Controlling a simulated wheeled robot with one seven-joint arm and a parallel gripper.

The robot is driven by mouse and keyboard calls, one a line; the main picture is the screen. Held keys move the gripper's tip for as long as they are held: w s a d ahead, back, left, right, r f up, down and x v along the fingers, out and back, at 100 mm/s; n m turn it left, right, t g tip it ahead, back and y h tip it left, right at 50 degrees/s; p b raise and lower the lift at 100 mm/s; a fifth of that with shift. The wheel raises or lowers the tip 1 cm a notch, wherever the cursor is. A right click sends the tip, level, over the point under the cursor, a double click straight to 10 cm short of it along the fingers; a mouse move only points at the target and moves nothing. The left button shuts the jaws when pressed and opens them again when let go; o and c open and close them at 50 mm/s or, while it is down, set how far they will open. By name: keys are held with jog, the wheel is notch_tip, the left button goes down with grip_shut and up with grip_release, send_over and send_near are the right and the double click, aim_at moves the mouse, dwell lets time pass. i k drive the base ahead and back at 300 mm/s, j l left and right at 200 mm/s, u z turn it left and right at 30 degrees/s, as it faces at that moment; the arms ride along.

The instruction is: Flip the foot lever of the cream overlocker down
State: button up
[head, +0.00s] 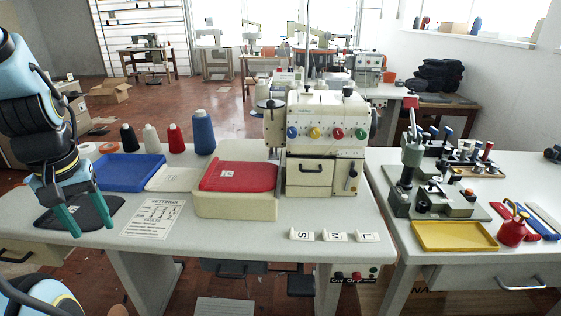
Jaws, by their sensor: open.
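The cream overlocker (318,150) stands on the grey table right of centre, with blue, yellow, green and red dials across its front. A small lever with a black knob (352,173) shows at the right of its front, below the dials; I cannot tell for sure that it is the foot lever. My gripper (75,217) is at the left, its teal fingers apart and empty, pointing down over a black pad near the table's left end. It is well away from the overlocker.
Between gripper and overlocker are a blue tray (130,167), a settings sheet (153,219) and a cream box with a red top (238,177). Thread cones (204,132) stand behind. S, M and L blocks (333,236) lie in front. A yellow tray (454,236) sits on the right table.

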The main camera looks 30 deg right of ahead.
aim_at(271, 104)
jog(key=z, duration=1.15)
